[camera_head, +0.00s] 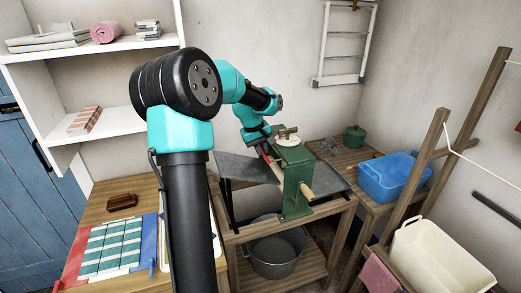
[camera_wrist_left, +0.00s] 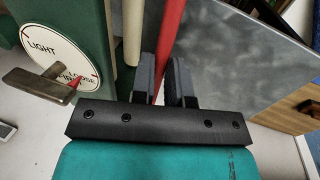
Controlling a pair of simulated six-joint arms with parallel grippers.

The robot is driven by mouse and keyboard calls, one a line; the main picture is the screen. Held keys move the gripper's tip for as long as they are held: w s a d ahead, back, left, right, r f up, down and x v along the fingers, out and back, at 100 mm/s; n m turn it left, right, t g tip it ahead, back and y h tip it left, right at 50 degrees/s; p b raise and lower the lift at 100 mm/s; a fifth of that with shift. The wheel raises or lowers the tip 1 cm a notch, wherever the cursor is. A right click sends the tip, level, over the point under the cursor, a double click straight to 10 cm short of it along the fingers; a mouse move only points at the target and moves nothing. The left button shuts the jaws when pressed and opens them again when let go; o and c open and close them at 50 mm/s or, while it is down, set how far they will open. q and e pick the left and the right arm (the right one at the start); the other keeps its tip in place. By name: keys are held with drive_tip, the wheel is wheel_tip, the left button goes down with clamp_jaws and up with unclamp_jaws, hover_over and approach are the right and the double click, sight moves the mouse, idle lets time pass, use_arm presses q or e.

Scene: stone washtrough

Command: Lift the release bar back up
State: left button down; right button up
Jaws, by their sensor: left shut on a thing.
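A green wringer (camera_head: 296,196) stands on a wooden bench, with pale rollers and a grey metal tray beside it. In the left wrist view, its green side (camera_wrist_left: 95,25) carries a white dial (camera_wrist_left: 58,42) marked LIGHT, with a second word partly covered by a T-shaped handle (camera_wrist_left: 42,82). The red release bar (camera_wrist_left: 171,38) runs between the fingers of my left gripper (camera_wrist_left: 165,78), which is shut on it. In the head view my left gripper (camera_head: 267,153) is beside the wringer's top, and little of the bar shows. My right gripper is in neither view.
A grey metal tub (camera_head: 275,258) sits on the shelf below. A blue basin (camera_head: 388,179) and a green lidded pot (camera_head: 354,137) stand to the right. A cream tub (camera_head: 440,262) is at front right. Folded striped cloths (camera_head: 112,243) and a brown brush (camera_head: 122,202) lie at left.

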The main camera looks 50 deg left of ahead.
use_arm(q)
drive_tip(key=shift+w+d+r+g+y, duration=0.1)
drive_tip(key=shift+w+r+g+y, duration=0.25)
drive_tip(key=shift+g, duration=0.5)
drive_tip(key=shift+w+d+r+g+y, duration=0.15)
drive_tip(key=shift+r+g, duration=0.35)
drive_tip(key=shift+g, duration=0.4)
drive_tip(key=shift+w+a+r+g+y, duration=0.1)
drive_tip(key=shift+w+r+g+y, duration=0.25)
drive_tip(key=shift+g, duration=0.5)
drive_tip(key=shift+s+r, duration=0.1)
drive_tip(key=c, duration=1.1)
unclamp_jaws()
drive_tip(key=shift+d, duration=0.1)
drive_tip(key=v, duration=1.7)
drive_tip(key=shift+r, duration=0.2)
drive_tip(key=shift+f, duration=0.1)
